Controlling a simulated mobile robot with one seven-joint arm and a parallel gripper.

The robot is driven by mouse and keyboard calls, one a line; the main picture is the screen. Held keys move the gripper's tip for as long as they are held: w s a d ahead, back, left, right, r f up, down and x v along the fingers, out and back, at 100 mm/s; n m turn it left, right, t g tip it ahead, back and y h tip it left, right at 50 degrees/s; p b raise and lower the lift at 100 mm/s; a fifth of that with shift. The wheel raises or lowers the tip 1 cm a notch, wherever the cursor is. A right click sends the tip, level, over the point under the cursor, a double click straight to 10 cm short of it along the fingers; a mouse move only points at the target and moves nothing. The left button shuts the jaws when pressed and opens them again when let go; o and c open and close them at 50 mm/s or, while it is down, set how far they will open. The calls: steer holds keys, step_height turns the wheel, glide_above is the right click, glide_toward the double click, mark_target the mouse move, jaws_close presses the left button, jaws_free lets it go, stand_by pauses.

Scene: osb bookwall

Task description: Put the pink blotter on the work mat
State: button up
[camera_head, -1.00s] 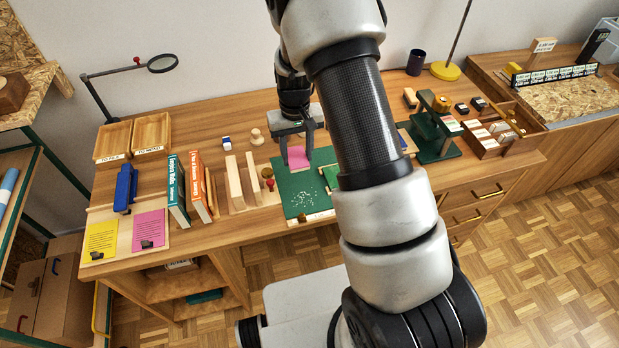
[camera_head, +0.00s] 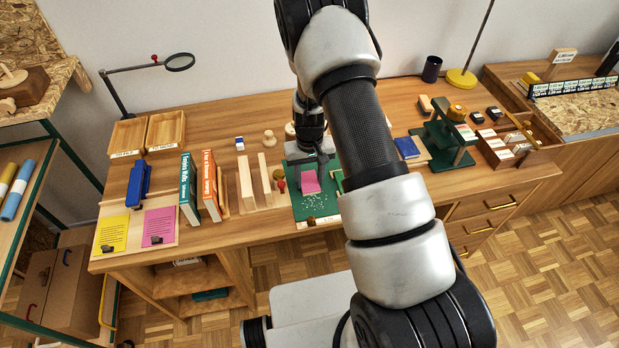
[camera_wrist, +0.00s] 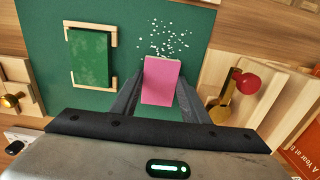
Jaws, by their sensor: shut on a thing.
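The pink blotter (camera_head: 310,182) is held between the fingers of my gripper (camera_head: 311,172), over the green work mat (camera_head: 302,208). In the wrist view the blotter (camera_wrist: 161,82) sits between the two dark fingers, with its pink face towards the camera. My gripper is shut on it. The mat (camera_wrist: 120,20) fills much of the wrist view, and white specks (camera_wrist: 165,42) lie on it beyond the blotter. I cannot tell whether the blotter touches the mat. My arm hides part of the mat's right side in the head view.
A green block in a light wooden frame (camera_wrist: 90,57) lies on the mat beside the blotter. A red-knobbed tool (camera_wrist: 245,82) is on the other side. Upright books (camera_head: 209,185) and wooden blocks (camera_head: 246,182) stand left of the mat. A green stand (camera_head: 447,140) is to the right.

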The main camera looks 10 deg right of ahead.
steer(key=o, duration=1)
steer(key=shift+f, duration=0.1)
